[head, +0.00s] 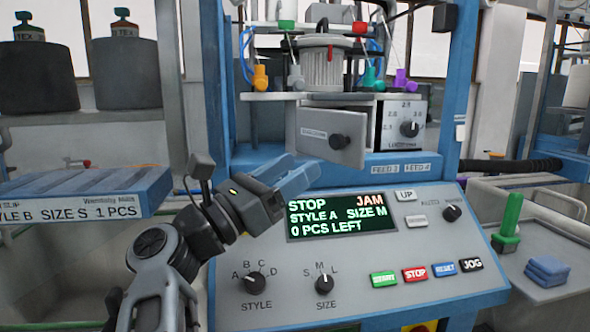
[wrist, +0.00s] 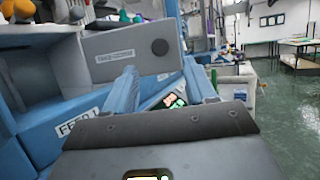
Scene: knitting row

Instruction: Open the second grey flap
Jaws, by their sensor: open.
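A grey flap (head: 325,135) with a label and a black round knob (head: 340,142) stands swung out from the machine housing, beside a grey dial panel (head: 405,125). In the wrist view the flap (wrist: 120,55) shows its label and knob (wrist: 160,47), with an open compartment (wrist: 35,62) to its left. Only one flap is clearly seen, and I cannot tell its number in the row. My gripper (head: 302,164) is open and empty, low in front of the flap. In the wrist view its blue fingers (wrist: 160,70) point toward the flap's lower part; I cannot tell whether they touch it.
Below the blue feed ledge (head: 390,168) is the control panel (head: 450,225), its screen (head: 335,215) reading STOP and JAM. A green-handled item (head: 510,218) and folded blue cloth (head: 547,270) lie at the right.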

